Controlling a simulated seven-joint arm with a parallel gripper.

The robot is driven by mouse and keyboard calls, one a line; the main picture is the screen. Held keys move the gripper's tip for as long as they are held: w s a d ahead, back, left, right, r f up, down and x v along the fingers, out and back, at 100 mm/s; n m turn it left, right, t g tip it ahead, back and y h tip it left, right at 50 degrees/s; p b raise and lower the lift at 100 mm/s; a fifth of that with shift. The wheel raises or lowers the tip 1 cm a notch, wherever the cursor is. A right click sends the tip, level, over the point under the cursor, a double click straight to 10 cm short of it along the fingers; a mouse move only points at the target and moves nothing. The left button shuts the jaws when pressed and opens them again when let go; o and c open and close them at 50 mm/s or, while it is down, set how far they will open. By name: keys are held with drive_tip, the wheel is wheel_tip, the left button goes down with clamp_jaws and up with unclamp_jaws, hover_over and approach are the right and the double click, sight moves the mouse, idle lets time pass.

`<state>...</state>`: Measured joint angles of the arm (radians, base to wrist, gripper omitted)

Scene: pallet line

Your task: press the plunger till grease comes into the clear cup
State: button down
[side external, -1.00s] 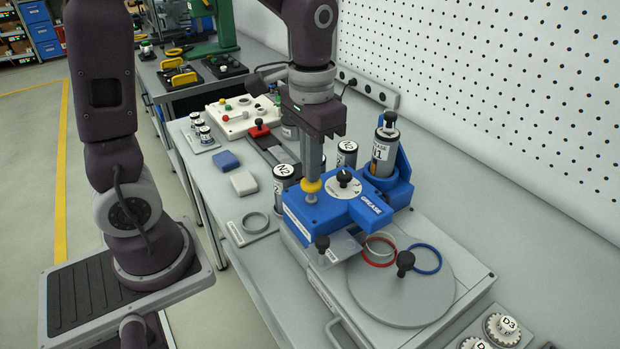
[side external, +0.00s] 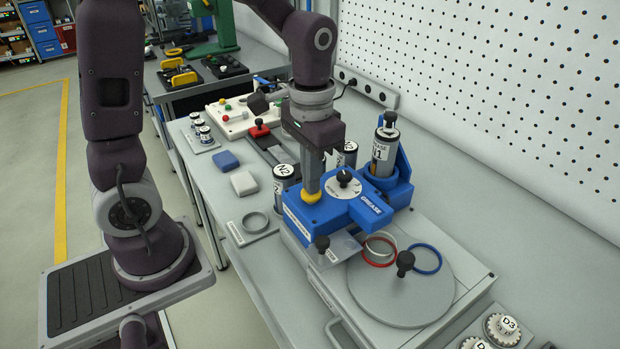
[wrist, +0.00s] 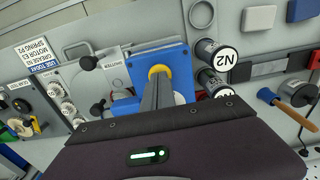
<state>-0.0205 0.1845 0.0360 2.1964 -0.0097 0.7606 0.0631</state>
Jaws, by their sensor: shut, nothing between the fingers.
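In the wrist view the fingers (wrist: 157,85) end at the yellow cap (wrist: 158,71) on the blue block. The cap's stem does not show now.
A cartridge (side external: 384,152) stands in the blue holder at the back right. A black dial knob (side external: 344,177) is close right of my fingers. A round grey plate (side external: 415,290) with a black knob lies in front. Canister N2 (side external: 284,178) stands close left.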

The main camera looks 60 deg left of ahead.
drive_tip(key=shift+r, duration=3.5)
drive_tip(key=s+r+t, duration=0.2)
drive_tip(key=s, duration=0.4)
drive_tip(key=s+d+r+t, duration=0.1)
drive_tip(key=s+t, duration=0.2)
drive_tip(key=s, duration=0.4)
drive_tip(key=shift+d+r+t, duration=0.2)
drive_tip(key=shift+r+t, duration=0.1)
drive_tip(key=shift+r, duration=0.05)
